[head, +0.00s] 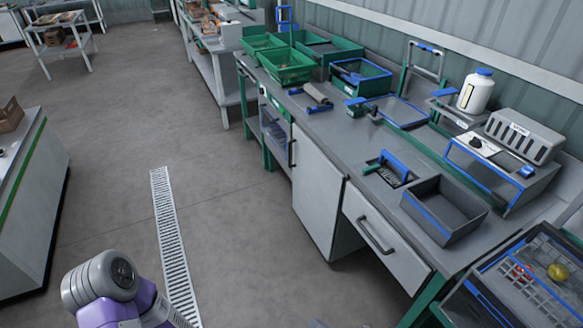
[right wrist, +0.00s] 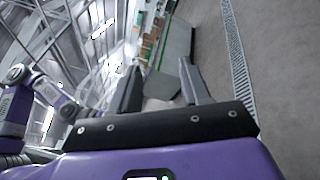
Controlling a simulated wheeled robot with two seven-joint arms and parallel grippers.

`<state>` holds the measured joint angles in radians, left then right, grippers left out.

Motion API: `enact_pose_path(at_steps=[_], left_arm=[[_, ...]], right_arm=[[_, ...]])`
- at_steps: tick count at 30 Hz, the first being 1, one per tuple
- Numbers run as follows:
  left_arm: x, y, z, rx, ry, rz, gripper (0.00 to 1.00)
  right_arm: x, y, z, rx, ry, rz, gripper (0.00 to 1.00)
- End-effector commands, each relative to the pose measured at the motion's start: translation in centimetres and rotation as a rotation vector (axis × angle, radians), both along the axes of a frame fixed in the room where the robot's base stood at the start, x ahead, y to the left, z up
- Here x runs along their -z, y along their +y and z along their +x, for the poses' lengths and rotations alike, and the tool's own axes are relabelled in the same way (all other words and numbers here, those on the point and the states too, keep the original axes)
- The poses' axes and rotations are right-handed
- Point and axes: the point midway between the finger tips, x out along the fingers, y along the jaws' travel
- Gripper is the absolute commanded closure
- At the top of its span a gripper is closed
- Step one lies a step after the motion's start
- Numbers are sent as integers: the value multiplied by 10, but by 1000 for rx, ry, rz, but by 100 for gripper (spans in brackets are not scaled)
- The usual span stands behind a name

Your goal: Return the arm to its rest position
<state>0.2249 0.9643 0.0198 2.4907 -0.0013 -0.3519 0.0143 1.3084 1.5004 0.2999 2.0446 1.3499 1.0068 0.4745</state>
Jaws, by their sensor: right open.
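My right gripper (right wrist: 158,66) shows in the right wrist view with its two dark fingers spread apart. Nothing is between the fingers. It points across the room, with floor and a distant bench beyond it. Purple and grey links of my own arm show at the left of that view. In the head view a purple and grey arm link of mine is at the bottom left, above the floor and clear of the benches. I cannot make out a gripper at its end. My left gripper is not in view.
A long grey workbench (head: 330,125) runs along the right, with green crates (head: 286,66), a grey open bin (head: 444,209) and a white bottle (head: 476,91). A dark crate (head: 470,300) is at the lower right. A white cabinet (head: 30,210) stands left. The floor between is clear.

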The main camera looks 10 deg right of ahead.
Motion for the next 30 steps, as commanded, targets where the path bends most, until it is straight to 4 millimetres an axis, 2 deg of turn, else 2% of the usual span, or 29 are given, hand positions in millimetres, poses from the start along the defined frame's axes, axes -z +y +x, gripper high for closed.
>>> enact_pose_path(at_steps=[1,3,5,7,9,11,13,15,18,21,25,30], left_arm=[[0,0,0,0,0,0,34],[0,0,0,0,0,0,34],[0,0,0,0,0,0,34],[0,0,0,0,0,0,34],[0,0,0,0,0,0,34],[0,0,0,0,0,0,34],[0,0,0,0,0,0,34],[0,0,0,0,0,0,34],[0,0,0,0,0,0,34],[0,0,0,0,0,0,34],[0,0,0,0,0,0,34],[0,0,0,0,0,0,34]], right_arm=[[-6,35,-19,-203,-50,-106,53],[-5,70,-54,-479,-143,-272,53],[-1,87,-85,-699,-243,-417,53],[8,93,-118,-939,-382,-590,53],[18,87,-141,-1158,-549,-765,53],[27,76,-152,-1328,-712,-916,53],[34,60,-152,-1495,-925,-1089,53],[36,46,-142,-1622,-1149,-1251,53],[31,37,-118,-1724,-1450,-1440,53],[22,37,-97,-1757,-1684,-1568,53],[13,41,-82,-1756,-1850,-1652,53],[12,41,-80,-1753,-1871,-1664,53]])
